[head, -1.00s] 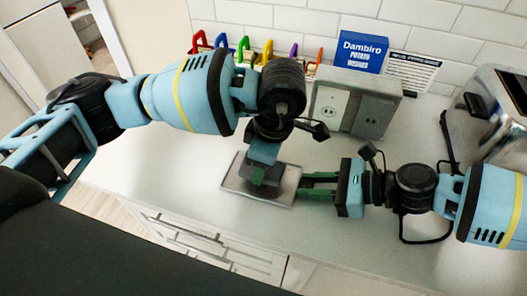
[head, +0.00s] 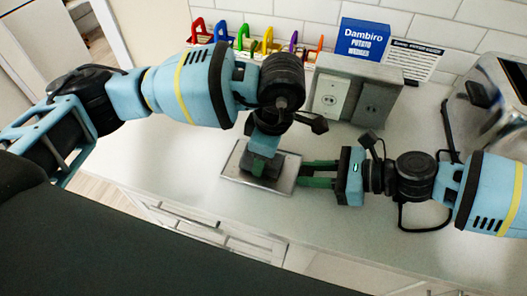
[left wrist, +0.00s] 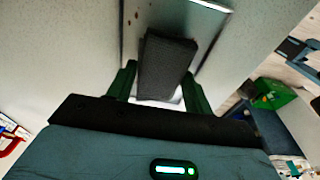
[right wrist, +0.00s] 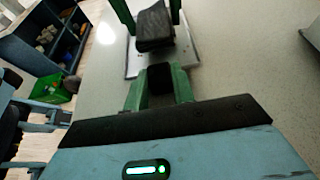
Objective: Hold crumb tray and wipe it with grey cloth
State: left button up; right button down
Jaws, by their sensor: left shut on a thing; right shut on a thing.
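The crumb tray (head: 287,172) is a flat metal plate low over the counter; I cannot tell whether it touches it. My right gripper (head: 304,175) is shut on the tray's right edge. My left gripper (head: 262,160) points down over the tray, shut on the dark grey cloth (left wrist: 165,68). The cloth lies against the tray or just above it. In the left wrist view a few reddish-brown spots (left wrist: 135,16) show on the tray (left wrist: 198,28). The right wrist view shows the cloth (right wrist: 155,28) between the left fingers and the tray (right wrist: 132,60) beneath.
A grey outlet box (head: 354,95), a blue Dambiro box (head: 362,38) and several coloured-handled items (head: 245,38) stand along the tiled wall. A metal appliance (head: 495,95) stands at the right. The counter (head: 330,225) is clear in front, with drawers below its edge.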

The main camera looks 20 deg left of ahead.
aim_at(277, 160)
pick_arm(q)
jog(key=shift+f, duration=0.35)
jog(key=shift+a, duration=0.15)
jog(key=shift+a, duration=1.15)
jog(key=shift+d, duration=0.15)
jog(key=shift+s+d+f, duration=0.1)
jog(key=shift+d, duration=1.2)
jog(key=shift+s+d+f, duration=0.1)
jog(key=shift+d, duration=1.15)
jog(key=shift+w+a, duration=0.1)
jog(key=shift+a, duration=2.75)
